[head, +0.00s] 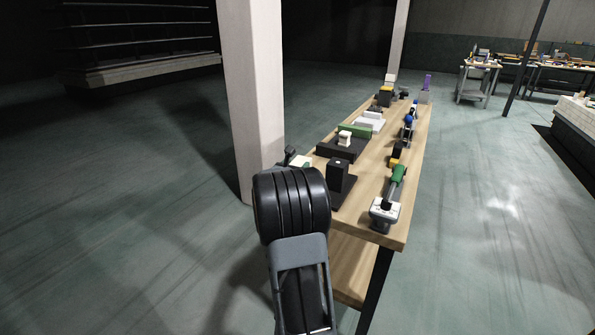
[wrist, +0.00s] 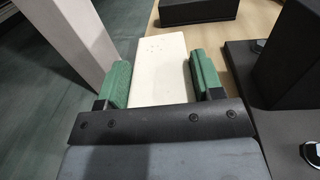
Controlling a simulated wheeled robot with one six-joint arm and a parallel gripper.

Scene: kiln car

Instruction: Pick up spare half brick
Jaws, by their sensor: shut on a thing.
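The spare half brick (wrist: 160,68) is a cream, flat-topped block with a few small dots near its far end. In the wrist view it lies between the green pads of my gripper (wrist: 162,80), which is shut on it. In the head view a pale bit of the brick (head: 301,160) shows just beyond my arm, at the left edge of the table. My arm hides most of the brick and gripper there. I cannot tell whether the brick touches the table top.
The long wooden table (head: 362,215) carries dark blocks, a green-handled tool (head: 394,186) and several other items. A black upright block (head: 338,177) stands right of my gripper. A white pillar (head: 253,95) rises close on the left. Open floor lies right of the table.

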